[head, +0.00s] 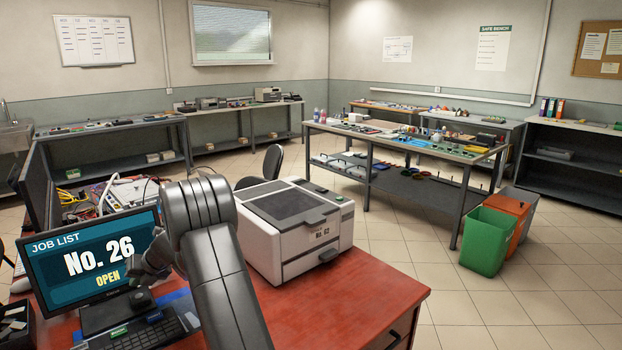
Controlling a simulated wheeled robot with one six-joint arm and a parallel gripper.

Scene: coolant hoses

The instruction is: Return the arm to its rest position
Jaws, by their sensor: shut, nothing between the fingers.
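My dark grey arm rises from the bottom of the head view, over the front of the red desk (350,290), and bends at a thick rounded joint. My gripper (142,268) shows small and dark left of that joint, in front of the right part of the monitor (75,262). It is shut and I see nothing held in it. Part of the wrist is hidden behind the arm links. No coolant hoses can be made out.
A keyboard (150,330) lies below the monitor, which reads No. 26 OPEN. The desk's right front part is clear. Green (484,241) and orange (508,214) bins stand on the floor.

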